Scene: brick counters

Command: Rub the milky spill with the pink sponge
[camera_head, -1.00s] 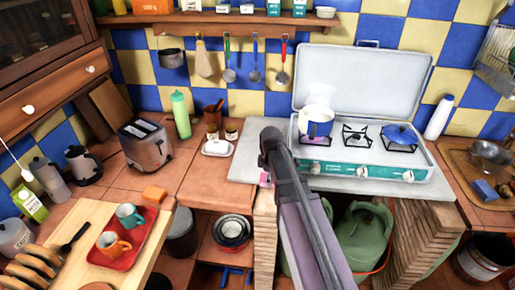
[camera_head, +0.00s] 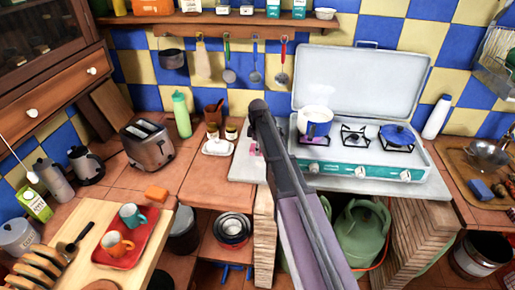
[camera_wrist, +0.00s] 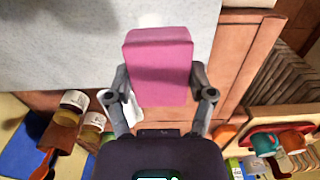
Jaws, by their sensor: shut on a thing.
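My gripper (camera_wrist: 162,100) is shut on the pink sponge (camera_wrist: 160,65), with one finger on each side of it. In the head view only a small pink part of the sponge (camera_head: 255,150) shows beside my arm, over the grey slab left of the stove. A faint whitish patch (camera_wrist: 150,20) shows on the grey slab just beyond the sponge in the wrist view; it looks like the milky spill, but its edges are unclear. The sponge hides part of the slab. I cannot tell whether the sponge touches the slab.
The camping stove (camera_head: 362,169) with a white-and-blue pot (camera_head: 315,122) stands right of my arm. A white dish (camera_head: 217,148) and small jars (camera_head: 231,132) stand left of the slab. The toaster (camera_head: 147,145) and an orange block (camera_head: 156,194) are farther left.

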